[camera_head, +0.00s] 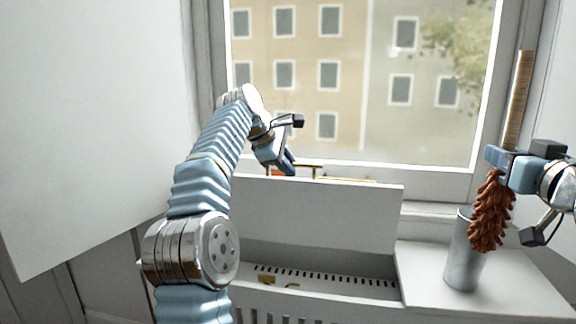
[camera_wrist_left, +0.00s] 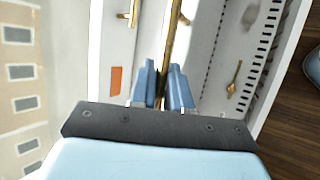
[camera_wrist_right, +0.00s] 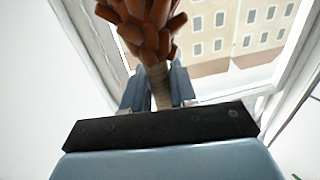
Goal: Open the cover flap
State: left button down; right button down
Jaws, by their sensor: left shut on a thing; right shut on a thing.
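The cover flap (camera_head: 330,215) is a white panel standing raised below the window, with the slotted recess (camera_head: 320,268) uncovered in front of it. A thin brass rail (camera_head: 345,180) runs along its top edge. My left gripper (camera_head: 290,167) is at this top edge. In the left wrist view, the brass rail (camera_wrist_left: 172,45) passes between the fingers of my left gripper (camera_wrist_left: 163,85), which is shut on it. My right gripper (camera_head: 497,157) is shut on the wooden handle (camera_head: 518,95) of a duster with red-brown bristles (camera_head: 490,212) hanging down; the bristles also show in the right wrist view (camera_wrist_right: 142,22).
A grey metal cylinder (camera_head: 464,262) stands on the white ledge (camera_head: 500,290) at right, close below the bristles. Small brass fittings (camera_head: 270,280) sit in the recess. A large white panel (camera_head: 95,120) fills the left side. The window (camera_head: 360,80) is behind.

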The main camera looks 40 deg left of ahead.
pick_arm(q)
jog(key=shift+f, duration=0.1)
jog(key=c, duration=1.4)
grip_release()
jog(key=shift+c, duration=0.2)
jog(key=v, duration=0.7)
jog(key=shift+s+r, duration=0.15)
jog(key=shift+r, duration=0.05)
